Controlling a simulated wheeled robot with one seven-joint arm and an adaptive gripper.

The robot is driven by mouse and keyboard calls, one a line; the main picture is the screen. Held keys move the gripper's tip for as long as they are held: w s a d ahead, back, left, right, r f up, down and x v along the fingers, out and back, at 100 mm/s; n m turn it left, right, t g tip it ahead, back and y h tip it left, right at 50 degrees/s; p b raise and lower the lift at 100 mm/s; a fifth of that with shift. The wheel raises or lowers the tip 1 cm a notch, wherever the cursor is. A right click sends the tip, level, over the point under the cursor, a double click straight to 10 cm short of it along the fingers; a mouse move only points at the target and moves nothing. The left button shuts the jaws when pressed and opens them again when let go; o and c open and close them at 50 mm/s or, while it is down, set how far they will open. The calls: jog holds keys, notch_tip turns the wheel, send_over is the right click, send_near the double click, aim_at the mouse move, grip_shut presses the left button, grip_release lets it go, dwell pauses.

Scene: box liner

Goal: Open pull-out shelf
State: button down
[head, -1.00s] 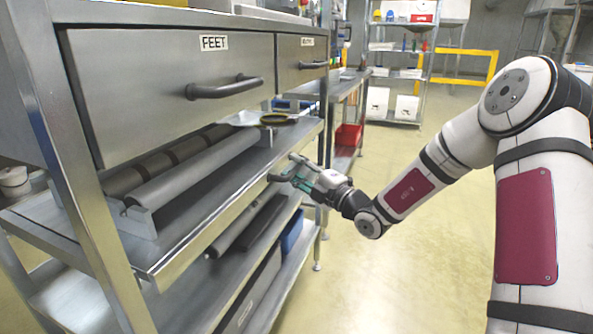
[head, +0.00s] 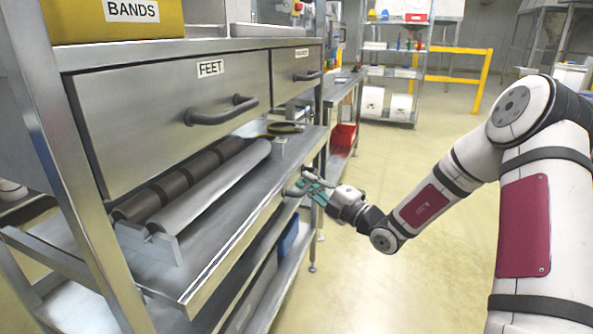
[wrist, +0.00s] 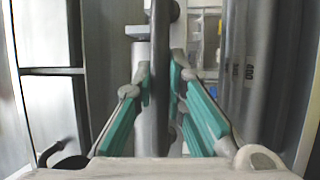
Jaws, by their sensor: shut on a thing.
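The pull-out shelf (head: 222,238) is a metal tray under the drawer labelled FEET, carrying a light roller and a dark roller. It stands partly out past the cabinet's front leg. My gripper (head: 308,188) is at the far part of the shelf's front edge. In the wrist view my gripper (wrist: 160,100) has its green-padded fingers on either side of a dark grey handle bar (wrist: 160,45) and is shut on it. The handle is mostly hidden by the fingers in the head view.
The FEET drawer (head: 165,125) is above the shelf, with a yellow BANDS bin (head: 110,22) on top of the cabinet. A lower shelf (head: 265,293) is beneath. Open floor (head: 360,285) lies to the right. A red bin (head: 343,135) and a yellow rail (head: 482,80) stand farther back.

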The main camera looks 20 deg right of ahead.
jog(key=s+d+p, duration=0.5)
jog(key=s+d, duration=0.2)
jog(key=d, duration=0.2)
jog(key=s+d+p, duration=0.6)
jog(key=s+d, duration=0.1)
jog(key=d, duration=0.3)
jog(key=shift+d, duration=0.25)
jog(key=shift+s, duration=0.1)
jog(key=c, duration=1.6)
grip_release()
jog(key=v, duration=1.2)
